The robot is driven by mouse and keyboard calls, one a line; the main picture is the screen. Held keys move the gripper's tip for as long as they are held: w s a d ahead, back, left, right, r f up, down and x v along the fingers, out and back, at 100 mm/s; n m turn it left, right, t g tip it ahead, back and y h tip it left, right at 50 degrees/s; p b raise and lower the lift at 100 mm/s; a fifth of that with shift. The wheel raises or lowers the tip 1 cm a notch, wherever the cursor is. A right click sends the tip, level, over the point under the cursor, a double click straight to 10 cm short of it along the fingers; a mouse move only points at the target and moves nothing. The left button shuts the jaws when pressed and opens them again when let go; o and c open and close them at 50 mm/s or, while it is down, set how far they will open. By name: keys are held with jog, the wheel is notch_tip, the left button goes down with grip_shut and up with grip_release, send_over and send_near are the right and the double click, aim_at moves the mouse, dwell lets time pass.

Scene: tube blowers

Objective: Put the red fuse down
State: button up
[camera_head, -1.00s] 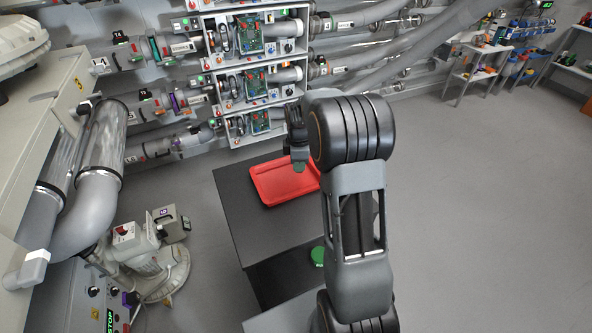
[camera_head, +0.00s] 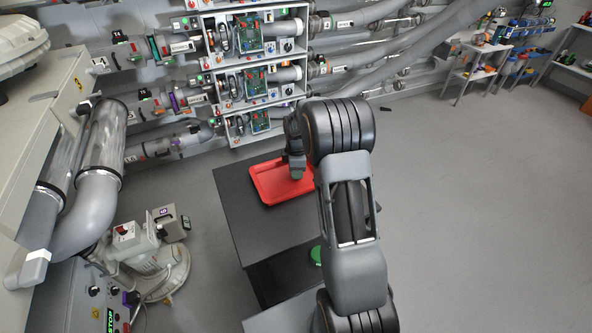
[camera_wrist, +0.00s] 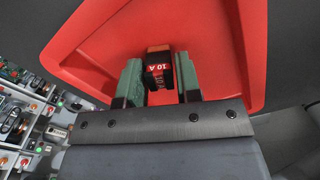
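The red fuse (camera_wrist: 158,72) shows in the wrist view as a dark block with a red band marked "10 A". In the head view my gripper (camera_head: 296,172) is over the red tray (camera_head: 268,190), which lies on a dark table. The fuse cannot be made out there. Whether it touches the tray floor is unclear.
The dark table (camera_head: 240,220) has bare room in front of the tray. A green round thing (camera_head: 316,255) is lower on it. Panels with circuit boards (camera_head: 245,75) stand behind. A grey machine (camera_head: 150,260) is at left. Open floor (camera_head: 470,210) lies to the right.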

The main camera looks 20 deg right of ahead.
jog(key=shift+o, duration=1.3)
jog(key=shift+r, duration=0.1)
notch_tip(320, 180, up, 11)
jog(key=s+a+r+m+t, duration=0.2)
jog(key=s+a+r+m, duration=0.45)
jog(key=s, duration=0.35)
jog(key=s+a+f+m, duration=0.1)
jog(key=s+a+m, duration=0.1)
jog(key=s, duration=0.4)
jog(key=s+a+f+m+t, duration=0.1)
jog(key=s+a+m, duration=0.2)
jog(key=s+m, duration=0.2)
jog(key=shift+s, duration=0.85)
jog(key=shift+f, duration=0.1)
